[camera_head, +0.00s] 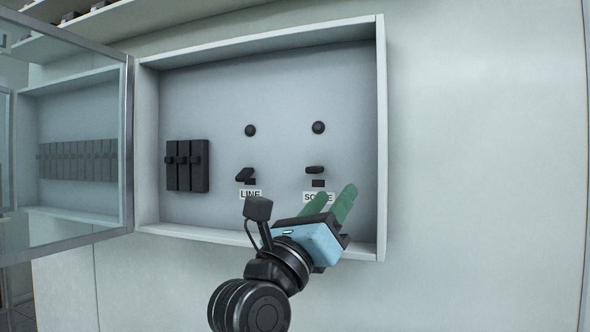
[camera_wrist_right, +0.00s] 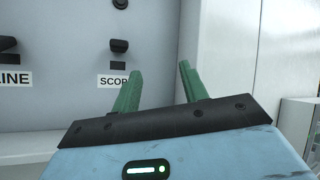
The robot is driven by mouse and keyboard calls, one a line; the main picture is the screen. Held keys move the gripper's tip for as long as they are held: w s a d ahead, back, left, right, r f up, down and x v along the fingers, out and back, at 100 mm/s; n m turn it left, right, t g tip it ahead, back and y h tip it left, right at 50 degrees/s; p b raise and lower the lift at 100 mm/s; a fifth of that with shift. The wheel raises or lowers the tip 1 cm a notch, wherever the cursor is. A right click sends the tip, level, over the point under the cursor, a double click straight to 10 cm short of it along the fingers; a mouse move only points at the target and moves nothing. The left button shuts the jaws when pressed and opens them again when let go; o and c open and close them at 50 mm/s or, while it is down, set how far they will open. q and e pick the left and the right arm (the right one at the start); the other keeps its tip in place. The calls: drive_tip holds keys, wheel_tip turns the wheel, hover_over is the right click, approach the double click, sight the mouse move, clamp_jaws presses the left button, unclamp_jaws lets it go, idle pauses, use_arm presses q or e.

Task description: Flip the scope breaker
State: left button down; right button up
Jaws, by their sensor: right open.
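The scope breaker (camera_head: 315,170) is a small black lever with a dark block under it, on the grey back panel of an open wall box. It sits above a white label (camera_head: 313,196) partly hidden by a green finger. In the right wrist view the scope breaker (camera_wrist_right: 119,46) is up and left of the fingers. My right gripper (camera_head: 336,194), with two green fingers, is open and empty, below and right of the breaker. It also shows in the wrist view (camera_wrist_right: 160,70). My left gripper is out of view.
The LINE breaker (camera_head: 245,175) sits left of the scope one. Black knobs (camera_head: 250,130) (camera_head: 318,127) are above both. Several black switches (camera_head: 187,165) are at the left. The box's right wall (camera_head: 382,140) is close to my gripper. A glass door (camera_head: 75,150) stands open.

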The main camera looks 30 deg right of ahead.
sight(311, 169)
drive_tip(key=w+a+r+t+y, duration=0.1)
drive_tip(key=a+r+t+y, duration=0.1)
drive_tip(key=a+r+y, duration=0.5)
drive_tip(key=shift+y, duration=0.9)
drive_tip(key=w+d, duration=0.1)
drive_tip(key=d, duration=0.1)
drive_tip(key=w+d+f, duration=0.1)
drive_tip(key=w+d, duration=0.1)
drive_tip(key=w+d+f, duration=0.1)
drive_tip(key=d, duration=0.2)
drive_tip(key=shift+w, duration=0.25)
drive_tip(key=shift+w+d+n, duration=0.3)
drive_tip(key=shift+w+d, duration=0.15)
